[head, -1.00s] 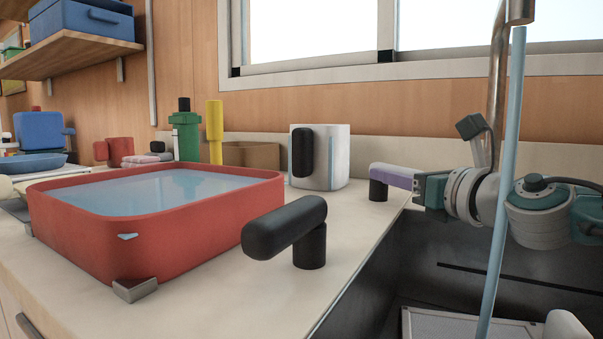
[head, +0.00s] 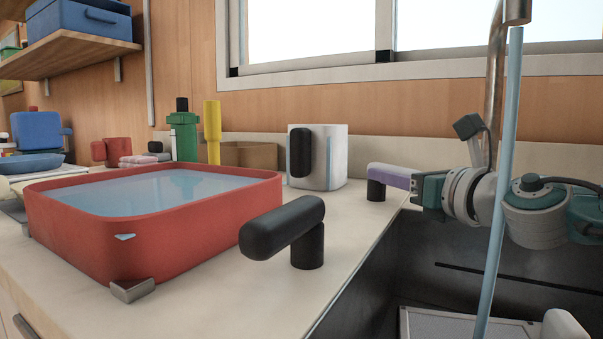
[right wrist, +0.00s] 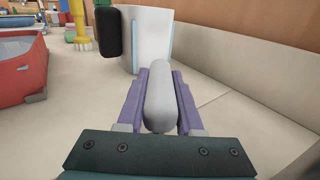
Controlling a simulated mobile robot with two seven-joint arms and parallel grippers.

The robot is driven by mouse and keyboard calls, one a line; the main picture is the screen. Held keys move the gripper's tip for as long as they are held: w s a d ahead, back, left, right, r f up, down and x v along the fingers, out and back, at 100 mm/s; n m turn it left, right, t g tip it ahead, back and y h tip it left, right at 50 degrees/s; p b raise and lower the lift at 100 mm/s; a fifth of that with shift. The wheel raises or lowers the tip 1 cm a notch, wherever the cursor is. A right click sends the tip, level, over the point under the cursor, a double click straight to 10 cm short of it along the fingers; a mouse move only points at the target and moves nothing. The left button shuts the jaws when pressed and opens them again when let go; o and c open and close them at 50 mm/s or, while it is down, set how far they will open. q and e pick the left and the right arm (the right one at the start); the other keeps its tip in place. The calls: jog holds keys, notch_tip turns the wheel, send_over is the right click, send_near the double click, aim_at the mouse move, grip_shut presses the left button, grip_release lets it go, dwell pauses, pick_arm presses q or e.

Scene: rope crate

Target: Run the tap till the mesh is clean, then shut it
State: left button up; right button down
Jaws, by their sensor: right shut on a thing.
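My right gripper (head: 402,182) is shut on the tap lever, a pale grey rounded bar (right wrist: 159,95) between its purple fingers in the right wrist view. The lever's black post (head: 376,190) stands on the counter beside the sink. A pale blue stream of water (head: 498,190) runs from the copper-coloured spout (head: 515,10) down into the sink. At the sink bottom lies a pale framed panel, likely the mesh (head: 460,326). It is cut off by the picture edge, and whether its surface is clean cannot be told. My left gripper is not in view.
A red tub of water (head: 150,255) stands on the counter at left. A black lever-like handle (head: 285,228) stands between it and the dark sink (head: 375,290). A white container with a black handle (head: 330,160) is behind. The counter between them is mostly clear.

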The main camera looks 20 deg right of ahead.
jog(key=shift+r+p, duration=0.15)
jog(key=shift+p, duration=0.35)
jog(key=m+h+p, duration=0.1)
jog(key=h+p, duration=0.1)
jog(key=a+m+h+p, duration=0.1)
jog(key=p, duration=0.2)
jog(key=shift+r+m+h, duration=0.15)
jog(key=shift+m+h, duration=0.15)
jog(key=shift+h, duration=0.1)
jog(key=shift+w+a+f+m+g+h+p, duration=0.15)
jog(key=shift+m+h+p, duration=0.2)
jog(key=shift+h, duration=0.25)
jog(key=shift+s+a+f+m+g+h+p, duration=0.15)
jog(key=shift+m+h+p, duration=0.2)
jog(key=shift+h, duration=0.25)
jog(key=shift+w+a+m+g+h, duration=0.15)
jog(key=shift+m+g+h, duration=0.25)
jog(key=shift+m+h, duration=0.45)
jog(key=shift+w+a+m+g+h+b, duration=0.1)
jog(key=shift+m+g+h+b, duration=0.1)
jog(key=shift+m+g+h, duration=0.45)
jog(key=shift+w+a+m+g+h+b, duration=0.1)
jog(key=shift+m+g+h+b, duration=0.15)
jog(key=shift+h, duration=0.75)
jog(key=c, duration=0.6)
grip_release()
jog(key=shift+o, duration=0.2)
